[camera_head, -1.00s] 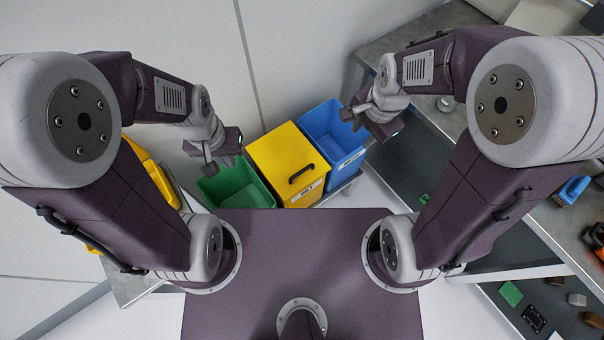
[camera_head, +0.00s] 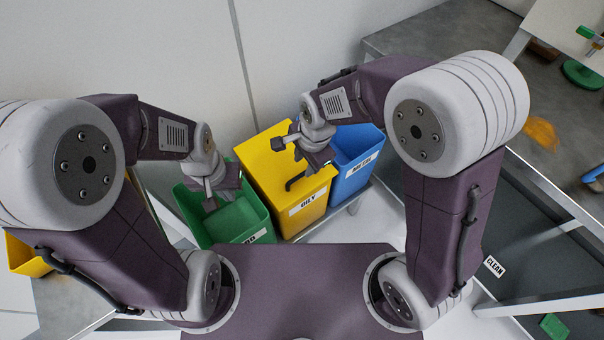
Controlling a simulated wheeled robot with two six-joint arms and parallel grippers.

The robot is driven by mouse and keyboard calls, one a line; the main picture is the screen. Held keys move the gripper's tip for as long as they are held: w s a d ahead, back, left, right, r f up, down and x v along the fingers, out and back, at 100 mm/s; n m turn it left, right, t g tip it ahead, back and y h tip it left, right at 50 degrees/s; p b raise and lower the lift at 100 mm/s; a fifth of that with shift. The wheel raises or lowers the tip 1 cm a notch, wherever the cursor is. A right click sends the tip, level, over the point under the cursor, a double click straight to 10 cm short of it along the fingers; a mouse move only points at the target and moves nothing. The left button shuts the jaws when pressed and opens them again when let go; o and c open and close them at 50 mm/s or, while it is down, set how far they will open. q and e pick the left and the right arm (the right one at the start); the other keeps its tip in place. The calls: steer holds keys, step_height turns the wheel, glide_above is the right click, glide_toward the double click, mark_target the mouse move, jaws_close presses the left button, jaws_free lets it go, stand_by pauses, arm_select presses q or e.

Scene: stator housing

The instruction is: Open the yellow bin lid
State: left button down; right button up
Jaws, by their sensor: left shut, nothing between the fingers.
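The yellow bin (camera_head: 263,150), labelled "OILY", stands between the green and blue bins. Its flat yellow lid is closed. A dark bar handle (camera_head: 292,184) sits on the lid near its front edge. My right gripper (camera_head: 303,160) is over the lid, close to the handle, and covers part of it. I cannot tell whether its fingers touch the handle or how far apart they are. My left gripper (camera_head: 217,192) is shut and empty over the green bin (camera_head: 250,222).
The blue bin (camera_head: 357,160) is right of the yellow bin. A grey workbench (camera_head: 410,40) and a dark shelf run along the right. A pale wall is behind the bins. Another yellow container (camera_head: 22,256) is at the far left.

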mark_target(301, 175)
steer(key=f, duration=0.2)
steer(key=f+b, duration=0.1)
steer(key=f, duration=0.1)
steer(key=w+f, duration=0.1)
steer(key=f, duration=0.2)
steer(key=shift+w+a+b, duration=0.1)
steer(key=shift+a+b, duration=0.3)
jaws_close()
steer(key=shift+r, duration=0.1)
stand_by(0.7)
